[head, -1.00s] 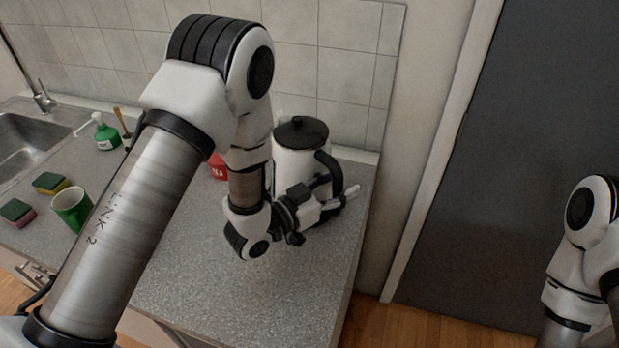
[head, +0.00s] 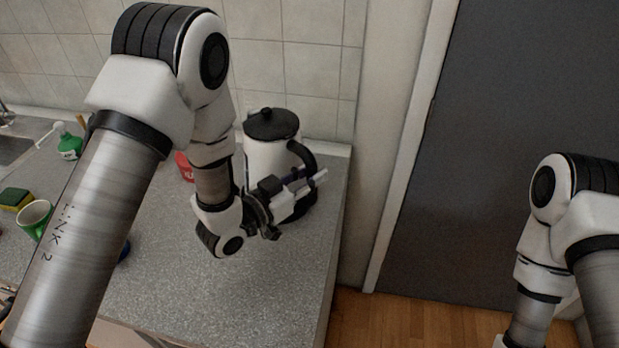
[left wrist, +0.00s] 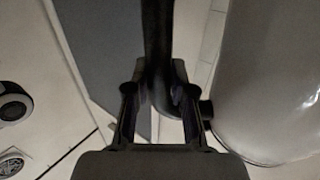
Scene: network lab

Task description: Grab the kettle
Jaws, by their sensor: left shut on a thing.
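The kettle (head: 268,158) is white with a black lid and a black handle (head: 304,156). It stands upright near the right end of the grey counter. My left gripper (head: 305,183) is at the handle on the kettle's right side. In the left wrist view the black handle (left wrist: 157,45) runs between the two fingers (left wrist: 155,100), which are shut on it. The white kettle body (left wrist: 270,80) fills the right of that view. My left wrist hides the lower front of the kettle in the head view. My right gripper is out of the picture.
A red item (head: 185,168) stands left of the kettle, partly hidden by my left arm. A green mug (head: 34,218), a sponge (head: 15,199) and a green bottle (head: 69,146) are at the left. The tiled wall is close behind. The counter's front right is clear.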

